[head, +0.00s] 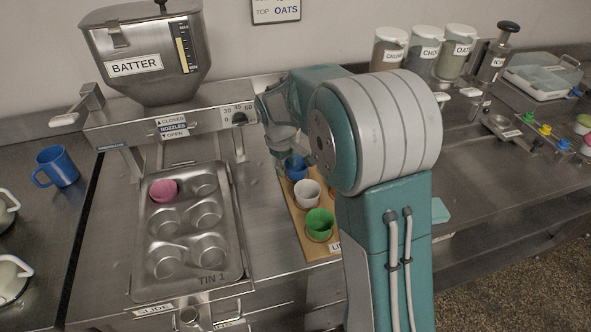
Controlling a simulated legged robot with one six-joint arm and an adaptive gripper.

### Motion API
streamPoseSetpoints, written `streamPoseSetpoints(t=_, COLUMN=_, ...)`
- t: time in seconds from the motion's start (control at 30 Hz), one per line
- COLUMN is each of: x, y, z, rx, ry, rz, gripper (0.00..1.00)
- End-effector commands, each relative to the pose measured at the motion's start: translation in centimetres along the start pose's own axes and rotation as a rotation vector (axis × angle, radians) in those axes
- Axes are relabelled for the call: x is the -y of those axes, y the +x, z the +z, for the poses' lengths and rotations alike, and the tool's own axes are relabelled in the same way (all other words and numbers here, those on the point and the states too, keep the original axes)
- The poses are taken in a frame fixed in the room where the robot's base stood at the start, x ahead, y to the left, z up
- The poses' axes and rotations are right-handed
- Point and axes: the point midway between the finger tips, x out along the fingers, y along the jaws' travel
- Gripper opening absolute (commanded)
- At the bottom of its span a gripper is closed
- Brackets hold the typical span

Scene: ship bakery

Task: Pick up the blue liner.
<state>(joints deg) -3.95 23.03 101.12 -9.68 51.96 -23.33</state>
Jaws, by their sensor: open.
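The blue liner (297,172) stands at the back of a wooden liner board (322,252), partly hidden by my gripper and arm. My gripper (292,160) is open and right at the blue liner, above or around its rim; I cannot tell whether it touches. A white liner (307,193) and a green liner (319,224) stand on the same board, nearer the front. My arm hides the board's right side.
A muffin tin (238,264) with a pink liner (163,190) in its back left cup lies to the left. A batter hopper (150,55) stands behind it. A blue mug (57,167) is at far left. Lidded jars (424,50) stand at the back right.

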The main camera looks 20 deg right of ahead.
Motion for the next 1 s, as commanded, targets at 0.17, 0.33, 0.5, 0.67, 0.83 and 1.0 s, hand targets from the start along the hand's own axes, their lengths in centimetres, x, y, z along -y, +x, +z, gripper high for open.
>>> streamPoseSetpoints(t=0.17, x=-0.05, y=0.09, z=0.04, rx=0.0, ry=0.0, rz=-0.001, gripper=0.44)
streamPoseSetpoints(t=0.33, x=-0.01, y=0.31, z=0.05, rx=0.001, ry=0.0, rz=-0.001, gripper=0.44)
streamPoseSetpoints(t=0.5, x=0.08, y=0.47, z=0.02, rx=0.001, ry=0.0, rz=0.0, gripper=0.44)
streamPoseSetpoints(t=0.67, x=0.08, y=0.48, z=0.01, rx=0.001, ry=0.0, rz=0.0, gripper=0.44)
streamPoseSetpoints(t=0.83, x=0.07, y=0.47, z=0.01, rx=0.001, ry=0.0, rz=0.0, gripper=0.18)
streamPoseSetpoints(t=1.0, x=0.06, y=0.46, z=0.01, rx=0.0, ry=0.0, rz=0.0, gripper=0.0)
